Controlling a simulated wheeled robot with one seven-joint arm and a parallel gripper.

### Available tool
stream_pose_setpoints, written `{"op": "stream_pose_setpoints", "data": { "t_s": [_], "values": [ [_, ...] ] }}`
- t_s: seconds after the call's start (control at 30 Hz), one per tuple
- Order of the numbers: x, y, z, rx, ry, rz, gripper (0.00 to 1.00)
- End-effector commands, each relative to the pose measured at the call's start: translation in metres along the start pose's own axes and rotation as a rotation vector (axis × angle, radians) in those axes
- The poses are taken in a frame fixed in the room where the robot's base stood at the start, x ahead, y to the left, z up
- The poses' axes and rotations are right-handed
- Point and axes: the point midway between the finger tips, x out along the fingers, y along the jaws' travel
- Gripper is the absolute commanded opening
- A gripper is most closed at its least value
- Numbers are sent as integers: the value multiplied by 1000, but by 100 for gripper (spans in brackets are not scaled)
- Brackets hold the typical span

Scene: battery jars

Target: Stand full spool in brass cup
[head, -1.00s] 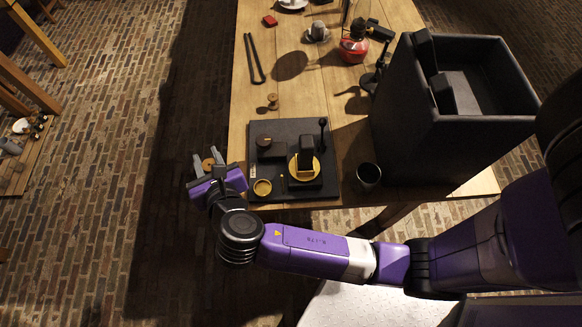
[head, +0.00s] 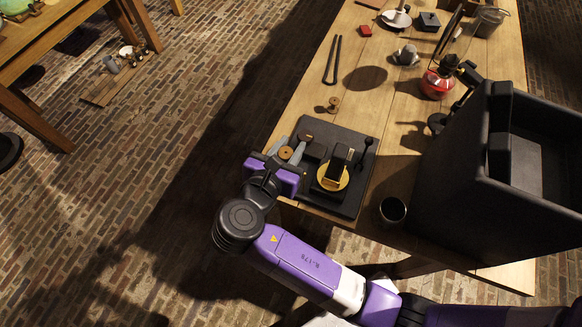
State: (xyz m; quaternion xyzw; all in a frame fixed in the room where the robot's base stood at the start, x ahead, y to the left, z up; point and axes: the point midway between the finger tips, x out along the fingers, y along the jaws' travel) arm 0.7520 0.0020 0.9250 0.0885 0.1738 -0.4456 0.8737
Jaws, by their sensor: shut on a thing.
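My gripper (head: 288,150) is shut on a wooden-brown spool (head: 286,153), seen end-on between its two grey fingers. It is at the left edge of the black board (head: 345,205); the height of the spool above the board is hard to tell. The brass cup does not show now; my purple gripper body covers the board's near left corner. A second, smaller-looking spool (head: 333,104) stands on the table beyond the board.
The board also bears a brass disc with a black block (head: 335,175), a dark round-topped piece (head: 305,136) and a black lever (head: 367,146). A dark cup (head: 392,209) and a big black box (head: 500,220) stand to the right. Tongs (head: 332,60) lie farther back.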

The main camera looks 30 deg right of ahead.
Motion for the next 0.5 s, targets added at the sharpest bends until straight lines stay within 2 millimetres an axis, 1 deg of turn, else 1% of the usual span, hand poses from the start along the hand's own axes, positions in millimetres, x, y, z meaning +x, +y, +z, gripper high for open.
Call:
{"op": "stream_pose_setpoints", "data": {
  "t_s": [0.03, 0.1, 0.2, 0.43, 0.5],
  "values": [
    [6, -1, -14, -5, 1, -3, 0],
    [11, -1, -28, -5, 1, -2, 0],
    [18, -1, -43, -3, 1, -2, 0],
    [25, 0, -60, -1, 0, 0, 0],
    [28, -1, -69, -3, 1, -1, 0]
  ]
}}
